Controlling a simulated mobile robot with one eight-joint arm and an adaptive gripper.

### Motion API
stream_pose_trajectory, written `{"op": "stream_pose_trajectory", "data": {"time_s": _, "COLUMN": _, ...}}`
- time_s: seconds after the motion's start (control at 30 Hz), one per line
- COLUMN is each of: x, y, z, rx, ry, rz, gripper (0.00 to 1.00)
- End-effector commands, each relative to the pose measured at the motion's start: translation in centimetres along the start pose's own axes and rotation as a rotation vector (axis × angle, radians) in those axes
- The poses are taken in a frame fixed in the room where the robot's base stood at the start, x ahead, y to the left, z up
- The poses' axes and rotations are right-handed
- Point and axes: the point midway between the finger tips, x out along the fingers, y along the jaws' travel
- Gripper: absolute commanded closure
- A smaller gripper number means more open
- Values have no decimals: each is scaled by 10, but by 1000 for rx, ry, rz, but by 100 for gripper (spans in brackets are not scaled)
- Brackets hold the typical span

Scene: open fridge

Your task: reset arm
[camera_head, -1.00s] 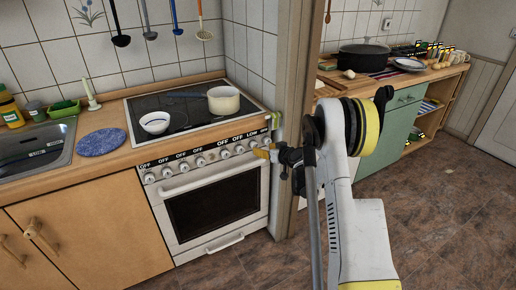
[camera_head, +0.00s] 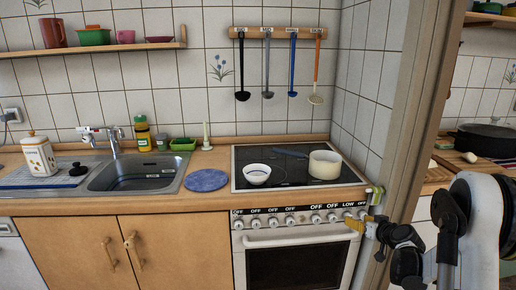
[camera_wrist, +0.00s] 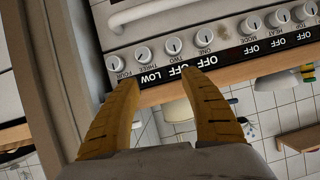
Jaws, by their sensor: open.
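My gripper (camera_head: 362,224) is in front of the right end of the stove's control panel in the head view, close to the wall post. In the wrist view my gripper (camera_wrist: 170,92) shows two yellow fingers spread apart, with nothing between them. Beyond the fingertips lies the row of stove knobs (camera_wrist: 174,46), seen upside down. I cannot tell whether a fingertip touches the panel. My arm (camera_head: 470,225) is folded at the lower right of the head view.
A white bowl (camera_head: 257,174) and a cream pot (camera_head: 325,164) stand on the black cooktop (camera_head: 288,182). The sink (camera_head: 135,176) and a blue round mat (camera_head: 206,180) are to the left. A wooden post (camera_head: 424,95) stands close to my arm. Utensils hang above the stove.

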Motion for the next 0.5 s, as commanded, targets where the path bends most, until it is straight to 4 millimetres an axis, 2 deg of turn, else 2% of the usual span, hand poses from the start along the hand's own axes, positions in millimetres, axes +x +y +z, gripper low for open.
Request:
{"op": "stream_pose_trajectory", "data": {"time_s": 0.03, "x": -13, "y": -22, "z": -14, "rx": -3, "ry": -25, "rz": -14, "gripper": 47}}
{"op": "stream_pose_trajectory", "data": {"time_s": 0.1, "x": -33, "y": -52, "z": -31, "rx": -3, "ry": -68, "rz": -28, "gripper": 47}}
{"op": "stream_pose_trajectory", "data": {"time_s": 0.23, "x": -80, "y": -107, "z": -51, "rx": -2, "ry": -151, "rz": -45, "gripper": 47}}
{"op": "stream_pose_trajectory", "data": {"time_s": 0.37, "x": -133, "y": -156, "z": -57, "rx": -4, "ry": -230, "rz": -49, "gripper": 47}}
{"op": "stream_pose_trajectory", "data": {"time_s": 0.5, "x": -195, "y": -200, "z": -48, "rx": -9, "ry": -310, "rz": -38, "gripper": 47}}
